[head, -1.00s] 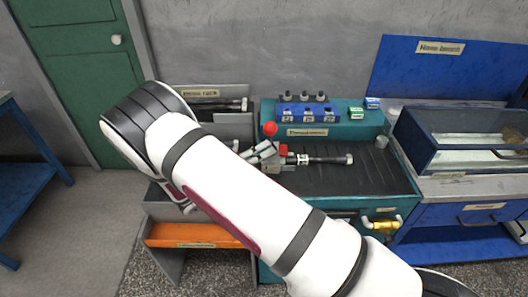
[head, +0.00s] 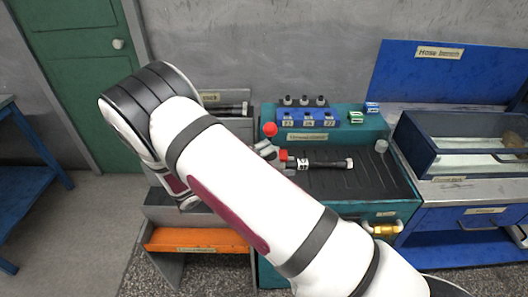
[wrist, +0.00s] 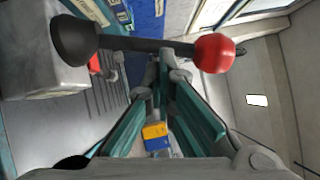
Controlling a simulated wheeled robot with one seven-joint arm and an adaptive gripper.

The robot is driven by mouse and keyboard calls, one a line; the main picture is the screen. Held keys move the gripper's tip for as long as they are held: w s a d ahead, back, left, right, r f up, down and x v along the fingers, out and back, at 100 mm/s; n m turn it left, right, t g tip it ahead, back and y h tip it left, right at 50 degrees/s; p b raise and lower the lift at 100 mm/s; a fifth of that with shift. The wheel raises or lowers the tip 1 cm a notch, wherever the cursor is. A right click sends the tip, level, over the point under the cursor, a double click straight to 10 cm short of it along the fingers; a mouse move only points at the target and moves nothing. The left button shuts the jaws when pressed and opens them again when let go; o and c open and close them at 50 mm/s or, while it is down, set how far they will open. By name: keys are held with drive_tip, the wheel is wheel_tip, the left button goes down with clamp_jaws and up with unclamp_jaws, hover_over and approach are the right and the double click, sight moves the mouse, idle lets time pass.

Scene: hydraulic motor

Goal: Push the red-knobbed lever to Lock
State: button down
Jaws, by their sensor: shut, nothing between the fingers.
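The lever's red knob (head: 270,129) stands above the left part of the teal bench in the head view. In the wrist view the dark lever rod (wrist: 145,44) runs across the top, from a round black base (wrist: 73,40) at left to the red knob (wrist: 214,53) at right. My gripper (wrist: 163,68) is shut and empty, its fingertips close to the middle of the rod. Whether they touch it I cannot tell. In the head view my arm hides most of the lever and gripper. I see no readable Lock mark.
A cylindrical motor part (head: 325,163) lies on the teal bench (head: 390,205). Blue blocks (head: 308,117) with black knobs stand behind it. A blue-framed glass tank (head: 470,150) is at right, an orange shelf (head: 195,239) at lower left. In the wrist view a yellow-and-blue object (wrist: 156,135) shows between the fingers.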

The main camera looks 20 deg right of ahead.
drive_tip(key=shift+w+d+r+n+y, duration=0.2)
drive_tip(key=shift+w+r+n+y, duration=0.2)
drive_tip(key=shift+w+n+y, duration=0.15)
drive_tip(key=shift+w+d+r+n+y, duration=0.15)
drive_tip(key=shift+w+r+n+y, duration=0.25)
drive_tip(key=shift+n, duration=0.25)
drive_tip(key=shift+w+d+r+n+g+y, duration=0.15)
drive_tip(key=shift+w+n+g+y, duration=0.1)
drive_tip(key=shift+w+n, duration=0.25)
drive_tip(key=shift+w+d+r+n+g+y, duration=0.1)
drive_tip(key=shift+w+n+g+y, duration=0.1)
drive_tip(key=shift+w+n, duration=0.3)
drive_tip(key=shift+w+d+r+b, duration=0.15)
drive_tip(key=shift+w+b, duration=0.15)
drive_tip(key=shift+w, duration=0.15)
drive_tip(key=shift+w+d+b, duration=0.15)
drive_tip(key=shift+w+b, duration=0.15)
drive_tip(key=shift+w, duration=0.25)
drive_tip(key=shift+a, duration=0.1)
drive_tip(key=shift+s+a+r+p, duration=0.2)
drive_tip(key=shift+s+r+p, duration=0.1)
drive_tip(key=shift+s+p, duration=0.25)
approach(264, 130)
drive_tip(key=shift+w+f+p, duration=0.2)
drive_tip(key=shift+w+f, duration=0.15)
drive_tip(key=shift+w, duration=0.25)
drive_tip(key=shift+w+f+p, duration=0.15)
drive_tip(key=shift+w+f, duration=0.15)
drive_tip(key=shift+w, duration=0.25)
